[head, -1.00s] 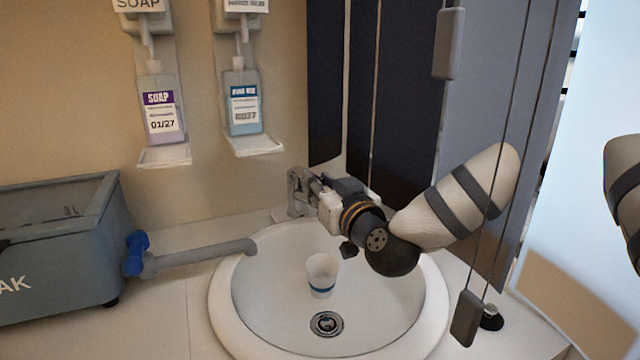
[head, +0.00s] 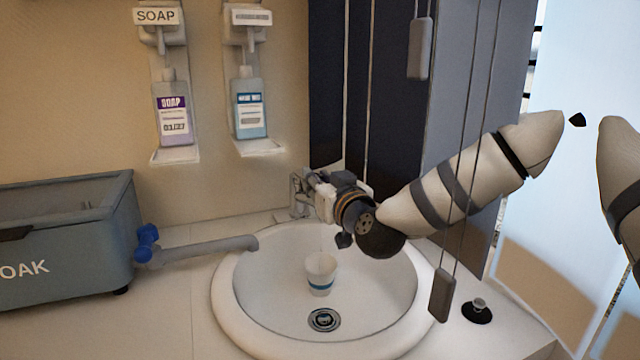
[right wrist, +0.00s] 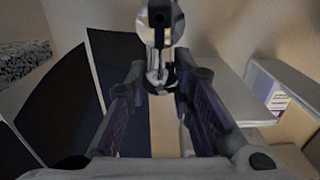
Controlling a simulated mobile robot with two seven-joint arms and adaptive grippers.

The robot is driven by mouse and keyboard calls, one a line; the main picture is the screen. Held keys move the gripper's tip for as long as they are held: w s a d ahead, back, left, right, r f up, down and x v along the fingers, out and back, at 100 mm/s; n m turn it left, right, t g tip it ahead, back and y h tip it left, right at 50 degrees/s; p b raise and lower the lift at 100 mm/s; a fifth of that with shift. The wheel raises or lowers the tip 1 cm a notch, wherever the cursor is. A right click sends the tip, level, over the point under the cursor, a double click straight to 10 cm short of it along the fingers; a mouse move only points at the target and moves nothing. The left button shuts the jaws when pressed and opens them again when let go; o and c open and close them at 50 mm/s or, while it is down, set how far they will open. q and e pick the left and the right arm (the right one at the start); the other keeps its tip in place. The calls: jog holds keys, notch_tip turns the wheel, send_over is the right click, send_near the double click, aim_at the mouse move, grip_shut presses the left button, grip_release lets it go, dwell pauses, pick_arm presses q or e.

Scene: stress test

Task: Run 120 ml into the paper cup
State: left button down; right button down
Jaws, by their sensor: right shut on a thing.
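The white paper cup (head: 320,275) with a blue band stands upright in the white sink basin (head: 228,300), just behind the drain. I cannot make out any water in it. A metal tap (head: 297,196) stands at the sink's back rim, partly hidden by my right gripper (head: 311,186). In the right wrist view the gripper's two fingers (right wrist: 158,82) are closed on a shiny metal part of the tap (right wrist: 155,60). My left gripper is not in view.
A grey tank (head: 70,240) marked OAK stands left; its blue-handled valve (head: 147,240) feeds a grey spout (head: 205,248) ending over the sink's left rim. Soap (head: 173,115) and another dispenser (head: 250,110) hang on the wall. Hanging cords with grey weights (head: 442,295) cross before my right arm.

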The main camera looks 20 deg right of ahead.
jog(key=c, duration=1.4)
grip_release()
jog(key=shift+r, duration=0.4)
jog(key=shift+c, duration=0.2)
jog(key=shift+o, duration=0.2)
jog(key=shift+f, duration=0.1)
jog(key=shift+s+f, duration=0.1)
jog(key=s, duration=1.2)
jog(key=shift+a, duration=0.35)
jog(key=shift+w, duration=0.1)
